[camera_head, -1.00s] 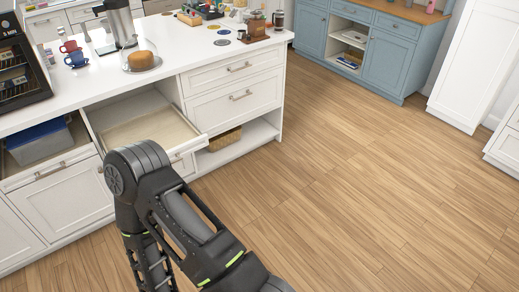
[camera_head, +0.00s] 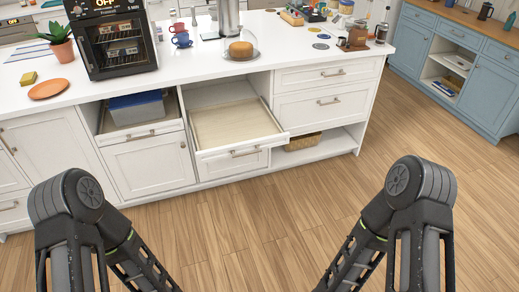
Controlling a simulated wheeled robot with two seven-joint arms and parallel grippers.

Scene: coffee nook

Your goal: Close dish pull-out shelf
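A pull-out shelf (camera_head: 237,127) with a pale wooden bottom stands out from the white island, empty. My two grippers are not in view, and neither arm visibly touches the shelf.
The white countertop (camera_head: 190,62) carries a black oven (camera_head: 113,44), an orange plate (camera_head: 48,89), cups and a cake dome (camera_head: 241,48). A lower niche right of the shelf holds a basket (camera_head: 302,141). Wooden floor (camera_head: 270,220) before the island is clear.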

